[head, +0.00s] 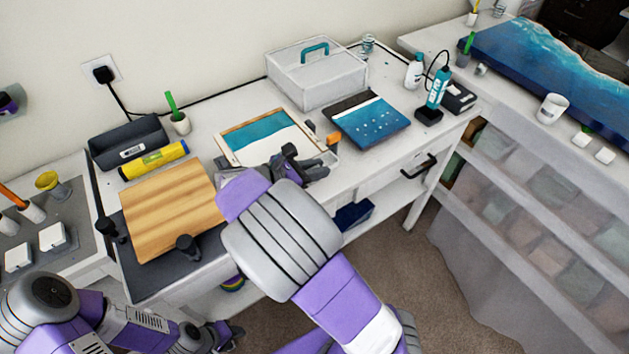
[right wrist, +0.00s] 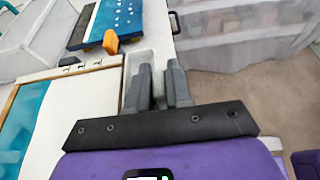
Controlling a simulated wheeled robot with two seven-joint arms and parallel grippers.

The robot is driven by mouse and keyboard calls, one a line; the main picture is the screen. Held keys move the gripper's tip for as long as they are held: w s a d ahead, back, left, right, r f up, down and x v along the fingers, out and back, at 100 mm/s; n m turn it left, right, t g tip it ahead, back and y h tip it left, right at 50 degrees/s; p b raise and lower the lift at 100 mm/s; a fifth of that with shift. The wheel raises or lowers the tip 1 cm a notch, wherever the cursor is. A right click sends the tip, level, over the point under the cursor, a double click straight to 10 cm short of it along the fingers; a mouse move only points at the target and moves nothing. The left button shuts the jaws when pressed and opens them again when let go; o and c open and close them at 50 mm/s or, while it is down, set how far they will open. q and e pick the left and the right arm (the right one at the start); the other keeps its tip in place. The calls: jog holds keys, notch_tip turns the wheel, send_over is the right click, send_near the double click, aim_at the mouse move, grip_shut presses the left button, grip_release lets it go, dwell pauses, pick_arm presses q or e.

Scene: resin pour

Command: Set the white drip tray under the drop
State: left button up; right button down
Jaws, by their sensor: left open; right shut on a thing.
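The white drip tray (right wrist: 140,58) is a narrow shallow tray on the white bench, between the framed panel and the bench's front edge. In the head view a little of it (head: 331,157) shows beyond my right gripper (head: 312,166), which hides the rest. In the right wrist view my right gripper (right wrist: 161,80) is shut on the tray's near part, one finger over its inside and one on the bench-edge side. No drop can be made out. My left gripper (head: 226,334) is open and empty, low at the bottom, in front of the bench.
The framed teal and white panel (head: 265,138) lies left of the tray. An orange block (head: 333,139) and a blue panel (head: 370,121) lie beyond it. A wooden board (head: 170,208) lies at left. The right table carries a large blue slab (head: 540,70).

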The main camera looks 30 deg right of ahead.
notch_tip(320, 180, down, 4)
jog(key=shift+r+b, duration=0.25)
jog(key=shift+b, duration=0.45)
jog(key=shift+f, duration=0.1)
jog(key=shift+f, duration=0.5)
jog(key=c, duration=1)
grip_release()
jog(key=shift+c, duration=0.2)
